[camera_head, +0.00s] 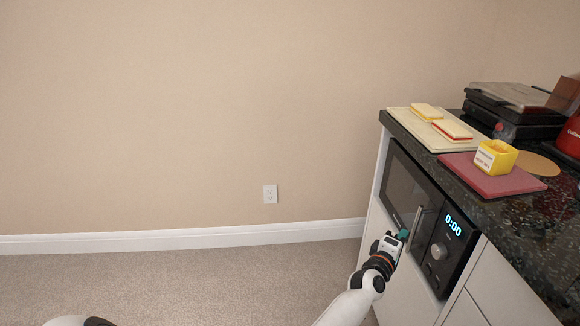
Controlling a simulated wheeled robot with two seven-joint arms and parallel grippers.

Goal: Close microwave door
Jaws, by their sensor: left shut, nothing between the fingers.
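The microwave (407,190) is built into the white cabinet under the dark counter. Its dark door looks flush with the front, and a vertical metal handle (416,222) stands near the control panel. The panel (446,245) has a round knob and a blue 0:00 display. My left gripper (401,236) is shut and empty, its tip at the lower part of the door by the handle. I cannot tell whether it touches the door. My right gripper is not in view.
The speckled counter (540,232) holds a cutting board (402,117) with sandwiches, a red board (500,182) with a yellow container (495,157), and a black grill (513,104). Open carpet (200,290) lies left of the cabinet, before a bare wall with an outlet (270,194).

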